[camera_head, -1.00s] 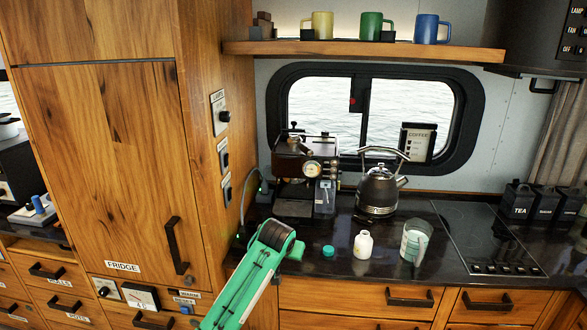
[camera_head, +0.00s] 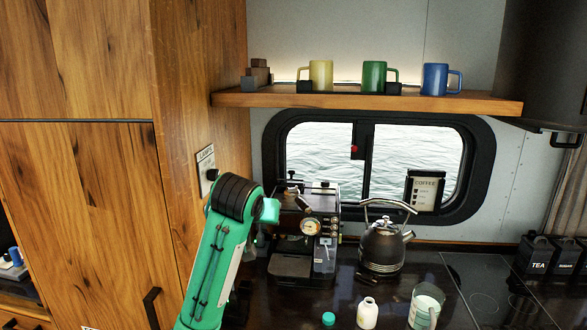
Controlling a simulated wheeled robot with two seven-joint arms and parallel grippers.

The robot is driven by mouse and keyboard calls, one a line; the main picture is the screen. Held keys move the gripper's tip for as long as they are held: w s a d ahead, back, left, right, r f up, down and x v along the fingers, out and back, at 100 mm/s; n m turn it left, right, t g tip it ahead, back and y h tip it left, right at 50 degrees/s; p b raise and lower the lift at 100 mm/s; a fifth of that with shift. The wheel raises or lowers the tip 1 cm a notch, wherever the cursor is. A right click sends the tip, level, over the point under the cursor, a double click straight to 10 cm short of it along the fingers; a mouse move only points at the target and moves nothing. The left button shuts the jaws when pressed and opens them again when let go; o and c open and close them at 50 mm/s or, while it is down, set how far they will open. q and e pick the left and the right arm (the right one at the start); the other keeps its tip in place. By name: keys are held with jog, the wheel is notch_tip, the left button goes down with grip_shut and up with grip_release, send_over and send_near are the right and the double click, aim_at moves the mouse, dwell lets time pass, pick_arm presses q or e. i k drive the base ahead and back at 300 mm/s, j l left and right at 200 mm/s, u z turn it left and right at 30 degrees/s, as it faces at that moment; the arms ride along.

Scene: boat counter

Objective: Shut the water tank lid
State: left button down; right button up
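The coffee machine (camera_head: 290,235) stands on the dark counter below the window, with a round gauge on its front. A clear, dark-edged tank part (camera_head: 322,190) shows at its top right; it is too small to tell how far its lid stands open. My green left arm (camera_head: 205,275) rises from the bottom, left of the machine. Its black joint and short green end are beside the machine's upper left and hide part of that side. No fingers of my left gripper show. My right arm and gripper are not in view.
A kettle (camera_head: 383,247) stands just right of the machine. A teal cap (camera_head: 328,319), a white bottle (camera_head: 367,313) and a glass jug (camera_head: 425,306) stand in front. A wooden shelf (camera_head: 450,102) with mugs runs above. The tall wooden cabinet (camera_head: 90,200) bounds the left.

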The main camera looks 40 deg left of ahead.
aim_at(291, 172)
jog(key=i+j, duration=0.55)
jog(key=i, duration=0.15)
jog(key=i+j, duration=0.6)
jog(key=i, duration=0.05)
